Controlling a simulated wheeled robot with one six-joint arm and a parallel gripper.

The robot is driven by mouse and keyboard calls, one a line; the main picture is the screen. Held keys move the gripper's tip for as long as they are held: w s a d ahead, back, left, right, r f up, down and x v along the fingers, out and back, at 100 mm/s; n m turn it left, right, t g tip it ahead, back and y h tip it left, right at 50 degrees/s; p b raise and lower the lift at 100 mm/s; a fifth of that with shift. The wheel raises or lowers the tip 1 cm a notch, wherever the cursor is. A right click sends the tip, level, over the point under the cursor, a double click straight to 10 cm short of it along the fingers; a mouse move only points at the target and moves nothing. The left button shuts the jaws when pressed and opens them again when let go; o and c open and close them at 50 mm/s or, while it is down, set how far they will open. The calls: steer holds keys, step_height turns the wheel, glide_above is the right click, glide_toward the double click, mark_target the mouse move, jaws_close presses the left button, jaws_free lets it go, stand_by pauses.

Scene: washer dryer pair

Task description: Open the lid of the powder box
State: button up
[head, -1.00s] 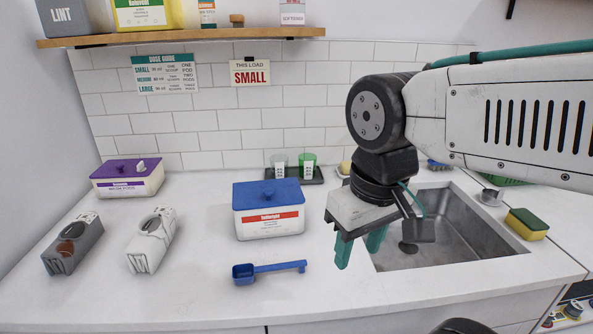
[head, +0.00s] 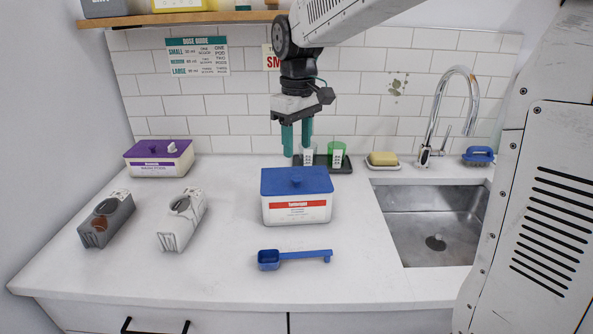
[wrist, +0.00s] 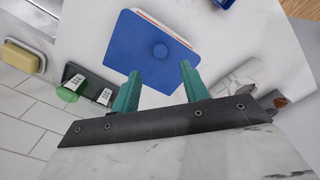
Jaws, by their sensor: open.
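The powder box (head: 297,210) is a white tub with a red-striped label, standing on the counter in the middle of the head view. My gripper (head: 297,154) hangs pointing down above and slightly behind the box.
A blue scoop (head: 295,258) lies in front of the box. Two cups on a dark tray (head: 343,166) stand behind it. A purple-lidded box (head: 158,160) and two drawer-like pieces (head: 107,220) (head: 181,222) are at left. The sink (head: 430,225) and tap are at right.

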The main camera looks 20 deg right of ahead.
mark_target(297, 177)
step_height(297, 177, down, 8)
steer(key=shift+w+r, duration=0.1)
stand_by(0.4)
steer(key=shift+c, duration=0.4)
jaws_close()
